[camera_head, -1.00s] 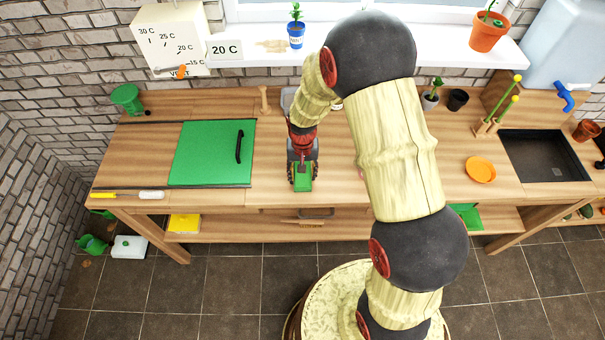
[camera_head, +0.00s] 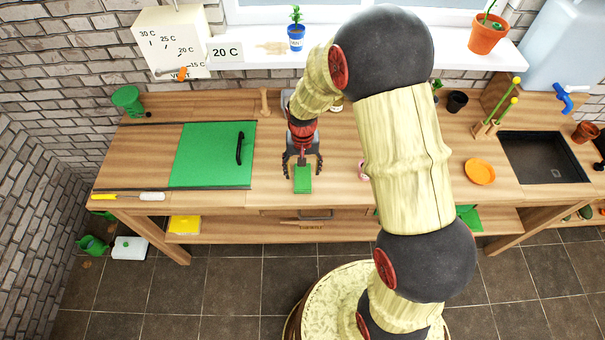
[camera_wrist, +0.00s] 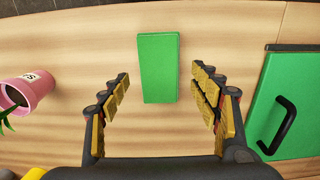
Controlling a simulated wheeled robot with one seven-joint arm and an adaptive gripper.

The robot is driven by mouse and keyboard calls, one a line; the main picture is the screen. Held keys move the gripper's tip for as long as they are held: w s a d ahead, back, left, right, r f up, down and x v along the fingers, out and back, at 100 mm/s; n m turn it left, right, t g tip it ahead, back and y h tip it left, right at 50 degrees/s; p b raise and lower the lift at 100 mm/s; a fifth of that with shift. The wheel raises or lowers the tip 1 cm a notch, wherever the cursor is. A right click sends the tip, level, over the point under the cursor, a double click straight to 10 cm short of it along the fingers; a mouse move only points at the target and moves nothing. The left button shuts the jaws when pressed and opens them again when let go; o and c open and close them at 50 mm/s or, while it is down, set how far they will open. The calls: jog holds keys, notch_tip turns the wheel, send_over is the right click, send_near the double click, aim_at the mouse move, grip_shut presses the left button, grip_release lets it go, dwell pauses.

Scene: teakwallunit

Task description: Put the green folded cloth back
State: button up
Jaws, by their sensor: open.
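The green folded cloth (camera_head: 303,178) lies on the wooden worktop near its front edge. In the wrist view the cloth (camera_wrist: 158,68) is a flat green rectangle lying just beyond and between my fingers. My gripper (camera_head: 303,173) is open with its two fingers spread wide. In the wrist view my gripper (camera_wrist: 160,100) has a finger on each side of the cloth's line, with clear gaps to it. I see no finger touching the cloth.
A green panel with a black handle (camera_head: 214,154) lies left of the cloth on the worktop (camera_head: 340,185). An orange dish (camera_head: 480,170) and a dark sink (camera_head: 545,157) are at the right.

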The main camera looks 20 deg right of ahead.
notch_tip(320, 180, up, 8)
notch_tip(320, 180, up, 17)
jog(key=n+t, duration=0.2)
jog(key=t, duration=0.1)
send_over(303, 176)
jog(key=s, duration=0.8)
jog(key=s+r+n+t, duration=0.1)
jog(key=s+r+t, duration=0.1)
jog(key=s+r, duration=0.6)
jog(key=shift+s+n+t+p, duration=0.3)
jog(key=shift+s+p, duration=0.1)
jog(key=shift+s, duration=2.7)
jog(key=shift+a+r, duration=0.1)
